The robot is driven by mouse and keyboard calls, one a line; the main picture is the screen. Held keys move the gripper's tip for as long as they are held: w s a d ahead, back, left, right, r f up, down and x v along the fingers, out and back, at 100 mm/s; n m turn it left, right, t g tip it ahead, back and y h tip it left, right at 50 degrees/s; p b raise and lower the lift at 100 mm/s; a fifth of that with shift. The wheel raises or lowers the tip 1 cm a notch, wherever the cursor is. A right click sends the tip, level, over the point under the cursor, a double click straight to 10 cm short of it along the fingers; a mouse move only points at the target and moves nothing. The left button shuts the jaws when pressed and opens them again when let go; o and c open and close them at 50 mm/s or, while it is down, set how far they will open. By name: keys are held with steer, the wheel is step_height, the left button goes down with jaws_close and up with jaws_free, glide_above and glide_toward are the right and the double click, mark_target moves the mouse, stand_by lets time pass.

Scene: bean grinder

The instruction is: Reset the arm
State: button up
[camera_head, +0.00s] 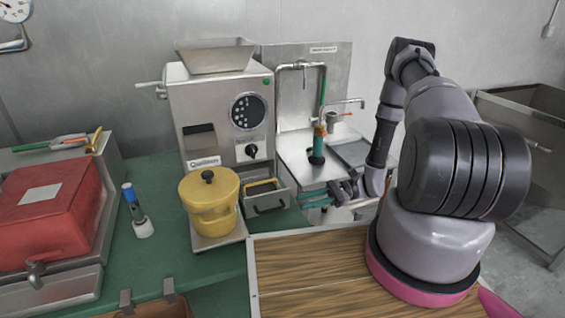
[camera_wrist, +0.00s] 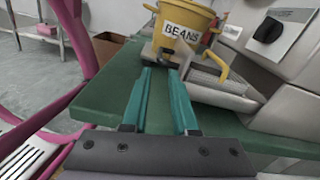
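My gripper (camera_head: 312,199) is at the end of my folded arm, right of the grinder and low beside the sink counter. In the wrist view its two teal fingers (camera_wrist: 159,88) are apart with nothing between them. The silver bean grinder (camera_head: 222,118) stands on the green table. A yellow lidded pot (camera_head: 209,209) sits on a metal plate at its front. The pot also shows in the wrist view, with a BEANS label (camera_wrist: 182,32), beyond the fingertips and apart from them.
A red box (camera_head: 45,215) in a metal unit is at the left. A blue-topped tool (camera_head: 134,207) stands on the green table (camera_head: 165,255). A metal drawer (camera_head: 266,199) juts out beside the pot. A sink counter (camera_head: 300,160) with taps lies behind my arm.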

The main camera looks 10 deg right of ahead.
steer(key=w+d+r+n+h, duration=0.15)
steer(key=r+n+h, duration=0.3)
steer(key=r, duration=0.85)
steer(key=w+d+r+n+h, duration=0.1)
steer(key=d+r+n+h, duration=0.15)
steer(key=r+h, duration=0.65)
steer(key=s+d+r+n+t+h, duration=0.1)
steer(key=s+r+t, duration=0.4)
steer(key=r, duration=0.7)
steer(key=s+d+r+n+t+h, duration=0.1)
steer(key=s+r+t, duration=0.4)
steer(key=r, duration=0.7)
steer(key=shift+s+d+t, duration=0.2)
steer(key=shift+s+t, duration=0.1)
steer(key=shift+s, duration=0.25)
steer(key=shift+r, duration=0.1)
